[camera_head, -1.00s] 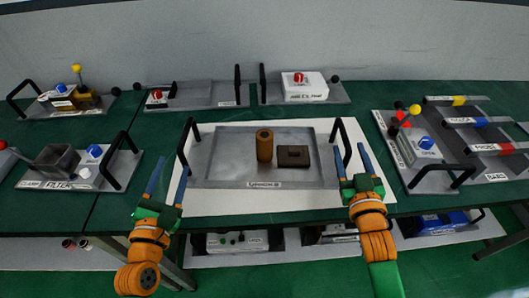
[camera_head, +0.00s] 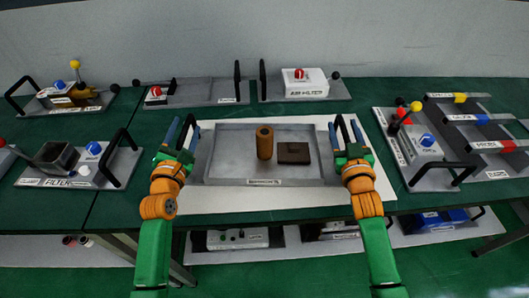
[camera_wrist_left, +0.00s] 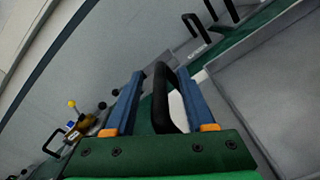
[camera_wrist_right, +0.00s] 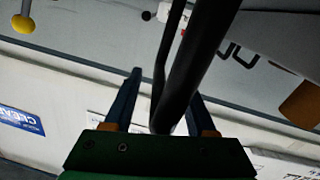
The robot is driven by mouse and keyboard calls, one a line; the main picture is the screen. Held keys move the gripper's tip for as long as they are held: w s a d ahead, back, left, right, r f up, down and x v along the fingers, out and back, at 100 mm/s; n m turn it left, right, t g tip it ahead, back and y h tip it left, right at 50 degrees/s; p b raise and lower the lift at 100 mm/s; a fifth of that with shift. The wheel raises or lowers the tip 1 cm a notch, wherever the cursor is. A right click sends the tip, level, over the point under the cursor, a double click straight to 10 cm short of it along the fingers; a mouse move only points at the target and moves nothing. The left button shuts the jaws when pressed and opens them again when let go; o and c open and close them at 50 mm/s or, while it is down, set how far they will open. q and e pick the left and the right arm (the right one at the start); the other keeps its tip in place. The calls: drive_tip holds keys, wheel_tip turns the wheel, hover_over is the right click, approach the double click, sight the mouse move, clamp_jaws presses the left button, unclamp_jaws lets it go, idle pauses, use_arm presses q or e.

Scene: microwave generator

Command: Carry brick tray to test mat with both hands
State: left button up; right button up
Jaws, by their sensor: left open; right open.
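A grey tray (camera_head: 225,172) lies on a white mat (camera_head: 300,200) in the middle of the table. It holds an upright brown cylinder (camera_head: 264,142) and a dark brown block (camera_head: 294,153). My left gripper (camera_head: 181,136) is open at the tray's left end. In the left wrist view the left black handle (camera_wrist_left: 160,100) stands between the open fingers. My right gripper (camera_head: 346,132) is open at the right end. In the right wrist view the right black handle (camera_wrist_right: 190,70) runs between its fingers. Neither gripper is closed on a handle.
A filter tray (camera_head: 60,180) is on the left and a tray with a blue knob (camera_head: 430,150) on the right. Two trays (camera_head: 205,92) (camera_head: 300,88) stand at the back. Slotted racks (camera_head: 485,130) are at far right. A lower shelf (camera_head: 230,240) holds boxes.

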use_arm(q)
drive_tip(key=shift+s, duration=0.1)
drive_tip(key=shift+c, duration=0.2)
use_arm(e)
drive_tip(key=shift+s, duration=0.1)
drive_tip(key=shift+c, duration=0.2)
use_arm(q)
clamp_jaws()
use_arm(e)
clamp_jaws()
drive_tip(key=shift+d, duration=0.1)
use_arm(q)
drive_tip(key=shift+a+r, duration=0.1)
drive_tip(key=shift+a, duration=0.1)
use_arm(e)
drive_tip(key=shift+d, duration=0.1)
